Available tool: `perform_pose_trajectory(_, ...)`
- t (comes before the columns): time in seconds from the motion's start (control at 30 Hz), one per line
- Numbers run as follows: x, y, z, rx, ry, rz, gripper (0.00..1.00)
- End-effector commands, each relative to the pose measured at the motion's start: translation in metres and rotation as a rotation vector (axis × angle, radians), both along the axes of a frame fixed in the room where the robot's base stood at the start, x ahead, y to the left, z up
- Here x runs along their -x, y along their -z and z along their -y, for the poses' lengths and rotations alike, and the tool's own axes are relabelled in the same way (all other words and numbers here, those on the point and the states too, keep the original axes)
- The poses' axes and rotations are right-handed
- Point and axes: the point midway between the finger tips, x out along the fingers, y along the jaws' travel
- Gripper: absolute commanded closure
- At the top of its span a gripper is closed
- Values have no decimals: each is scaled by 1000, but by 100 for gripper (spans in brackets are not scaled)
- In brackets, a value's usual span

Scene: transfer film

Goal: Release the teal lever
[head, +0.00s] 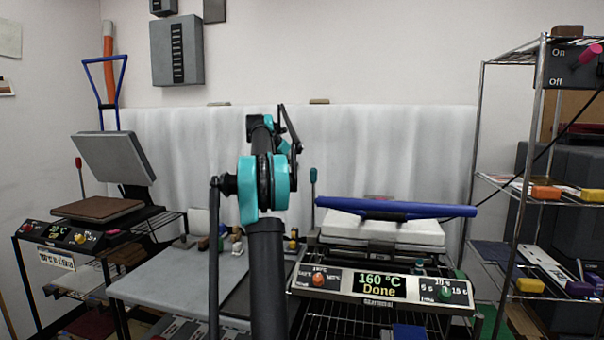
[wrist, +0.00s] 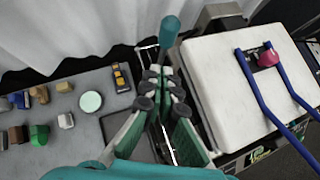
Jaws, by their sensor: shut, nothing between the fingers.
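The teal lever (head: 313,178) stands upright at the left side of the right-hand heat press (head: 380,230) in the head view. Its rounded teal handle (wrist: 170,30) shows just beyond my fingertips in the wrist view, with its lower part hidden behind them. My gripper (wrist: 160,76) is shut and empty, its fingertips close to the lever; I cannot tell whether they touch it. In the head view my arm stands in front and I cannot make out the fingers. The press display (head: 380,286) reads 160 °C and Done. The blue press handle (head: 395,208) lies level across its front.
A grey table (head: 165,285) left of the press holds several small blocks and a pale round item (wrist: 91,101). A second press (head: 112,160) stands open at far left. A wire shelf (head: 480,130) bounds the right. A white curtain (head: 400,140) hangs behind.

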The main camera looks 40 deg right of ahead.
Motion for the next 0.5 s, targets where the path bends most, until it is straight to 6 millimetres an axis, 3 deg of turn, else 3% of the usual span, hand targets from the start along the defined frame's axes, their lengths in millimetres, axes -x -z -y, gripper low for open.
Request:
perform_pose_trajectory(0.2, 4, -22, -22, -1, -1, 0, 100)
perform_pose_trajectory(0.5, 6, -29, -28, -1, -1, 0, 100)
